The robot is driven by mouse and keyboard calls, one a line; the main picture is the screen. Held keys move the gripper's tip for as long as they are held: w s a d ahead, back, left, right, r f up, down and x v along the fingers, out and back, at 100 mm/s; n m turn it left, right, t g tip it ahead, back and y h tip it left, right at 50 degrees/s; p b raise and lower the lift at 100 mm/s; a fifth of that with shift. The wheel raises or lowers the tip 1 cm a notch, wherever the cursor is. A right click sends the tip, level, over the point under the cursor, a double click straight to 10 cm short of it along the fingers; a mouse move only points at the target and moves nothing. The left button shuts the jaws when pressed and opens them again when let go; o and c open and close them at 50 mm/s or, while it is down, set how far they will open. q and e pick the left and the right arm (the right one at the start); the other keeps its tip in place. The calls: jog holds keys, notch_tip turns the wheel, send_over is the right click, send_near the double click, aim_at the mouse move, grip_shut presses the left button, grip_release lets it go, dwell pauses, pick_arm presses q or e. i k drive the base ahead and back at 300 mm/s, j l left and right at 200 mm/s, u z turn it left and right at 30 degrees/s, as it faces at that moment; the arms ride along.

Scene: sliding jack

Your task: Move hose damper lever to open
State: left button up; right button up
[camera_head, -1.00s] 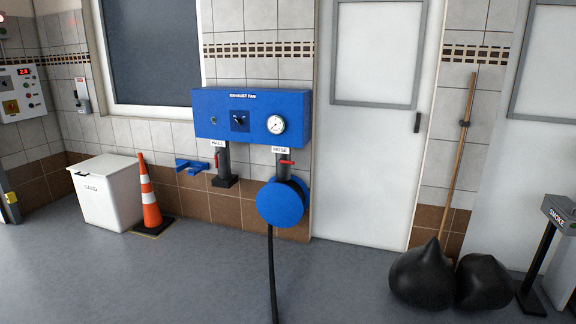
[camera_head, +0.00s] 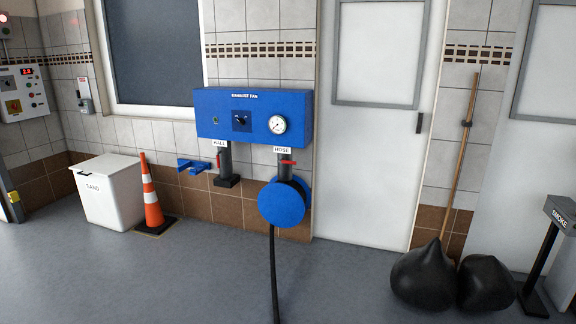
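The hose damper lever (camera_head: 289,162) is a small red handle on the dark pipe under the HOSE label (camera_head: 283,150). It looks roughly horizontal and points right. A second red lever (camera_head: 218,161) is on the pipe under the HALL label (camera_head: 220,143) and looks upright. Both pipes come down from the blue exhaust fan box (camera_head: 254,117), which has a dial knob and a round gauge (camera_head: 277,124). A blue hose reel (camera_head: 283,203) hangs below the hose pipe, with a black hose running down to the floor. Neither of my grippers is in view.
A white sand bin (camera_head: 108,192) and an orange cone (camera_head: 151,195) stand left of the fan box. Black bags (camera_head: 424,279), a broom handle (camera_head: 462,150) and a smoke stand (camera_head: 541,255) are at the right. The floor in front is mostly clear, apart from the hose.

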aim_at(282, 160)
jog(key=i+u, duration=0.25)
jog(key=i, duration=1)
jog(key=i+u, duration=0.1)
jog(key=i, duration=0.95)
jog(key=i+l, duration=0.1)
jog(key=i, duration=0.9)
jog(key=i+l, duration=0.1)
jog(key=i, duration=0.95)
jog(key=j+u, duration=0.05)
